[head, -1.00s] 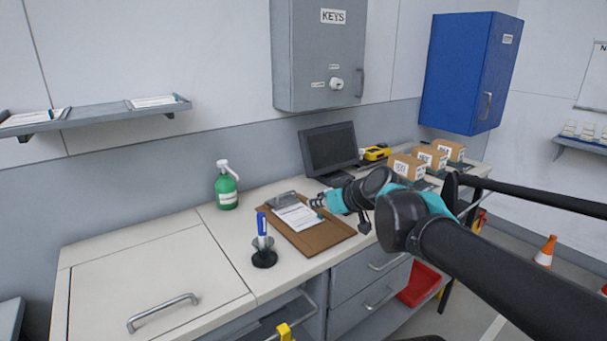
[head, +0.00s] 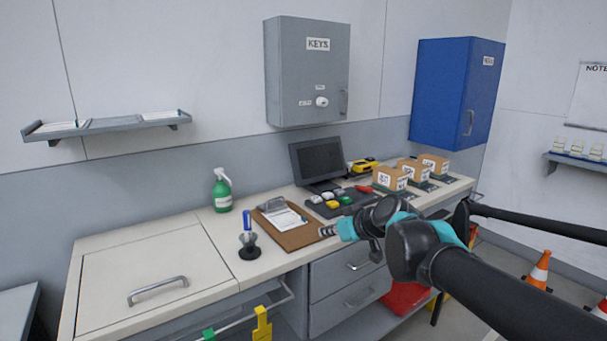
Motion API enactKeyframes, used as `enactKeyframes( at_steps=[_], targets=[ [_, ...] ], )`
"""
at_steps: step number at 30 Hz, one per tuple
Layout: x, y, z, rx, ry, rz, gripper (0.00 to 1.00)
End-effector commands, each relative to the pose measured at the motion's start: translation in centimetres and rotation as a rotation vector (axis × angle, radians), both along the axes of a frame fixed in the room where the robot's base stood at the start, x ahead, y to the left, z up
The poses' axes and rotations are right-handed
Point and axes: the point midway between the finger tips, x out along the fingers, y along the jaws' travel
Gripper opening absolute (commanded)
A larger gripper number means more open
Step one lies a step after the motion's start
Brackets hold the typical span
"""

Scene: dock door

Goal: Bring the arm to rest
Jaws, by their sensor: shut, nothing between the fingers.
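My gripper (head: 327,231) shows at the end of my black and teal arm, which reaches in from the right. It is small in the view, shut and empty, near the right front corner of the brown clipboard (head: 302,238). I cannot tell its height above the counter. A white sheet lies on the clipboard. My arm's links hide part of the counter front and drawers.
The counter (head: 205,290) holds a blue marker (head: 247,222) in a black stand, a green spray bottle (head: 222,192), a monitor (head: 318,162) and several boxes (head: 391,179). A grey key cabinet (head: 307,85) and blue cabinet (head: 455,95) hang above.

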Motion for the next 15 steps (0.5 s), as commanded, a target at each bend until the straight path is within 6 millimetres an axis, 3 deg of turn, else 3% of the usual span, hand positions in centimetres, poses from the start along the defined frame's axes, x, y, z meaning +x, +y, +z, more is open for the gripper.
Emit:
enactKeyframes(
  at_steps=[8,15],
  targets=[
    [-1.1,-1.5,-4.8,-0.027,0.126,-0.053,0.0],
    [-3.4,-4.6,-11.3,-0.077,0.306,-0.173,0.0]
  ],
)
